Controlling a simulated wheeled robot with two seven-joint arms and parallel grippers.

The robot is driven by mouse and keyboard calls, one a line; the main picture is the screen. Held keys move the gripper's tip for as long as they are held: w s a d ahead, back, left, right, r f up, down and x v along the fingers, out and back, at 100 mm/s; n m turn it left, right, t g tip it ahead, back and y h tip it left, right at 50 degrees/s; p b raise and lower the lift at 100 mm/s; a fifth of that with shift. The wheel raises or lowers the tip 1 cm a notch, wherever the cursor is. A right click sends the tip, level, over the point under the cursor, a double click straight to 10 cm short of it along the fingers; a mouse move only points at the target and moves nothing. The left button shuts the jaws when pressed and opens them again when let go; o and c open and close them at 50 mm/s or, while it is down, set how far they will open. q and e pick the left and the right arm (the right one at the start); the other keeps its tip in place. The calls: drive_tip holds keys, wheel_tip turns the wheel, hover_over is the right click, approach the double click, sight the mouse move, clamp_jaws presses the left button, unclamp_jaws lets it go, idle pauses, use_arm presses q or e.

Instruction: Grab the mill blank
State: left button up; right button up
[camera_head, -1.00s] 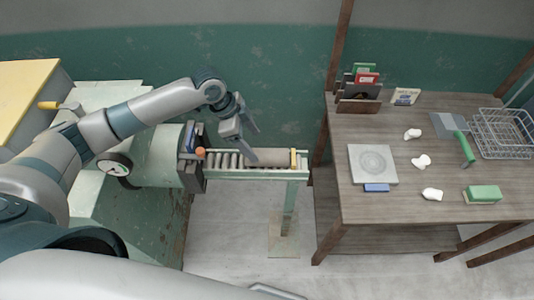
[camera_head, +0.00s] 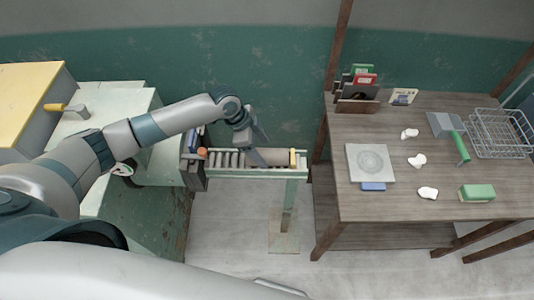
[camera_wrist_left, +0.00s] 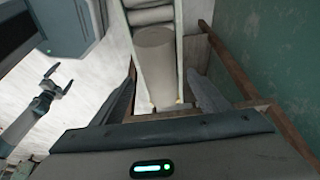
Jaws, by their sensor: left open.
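The mill blank, a grey-brown cylinder (camera_head: 272,156), lies on its side on the green roller conveyor (camera_head: 288,178), left of a yellow stop bar. My left gripper (camera_head: 262,152) is open above the blank's left part in the head view. In the left wrist view its fingers (camera_wrist_left: 165,92) stand either side of the cylinder (camera_wrist_left: 156,62), apart from it as far as I can see. The view does not show the exact height gap. My right gripper (camera_wrist_left: 60,80) shows small at the left of the wrist view, with its two fingers spread and nothing between them.
A green machine (camera_head: 160,172) stands at the conveyor's left end. The floor in front is clear.

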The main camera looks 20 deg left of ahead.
use_arm(q)
drive_tip(key=shift+x, duration=1.2)
drive_tip(key=shift+c, duration=0.4)
drive_tip(key=shift+w, duration=0.15)
drive_tip(key=c, duration=1.6)
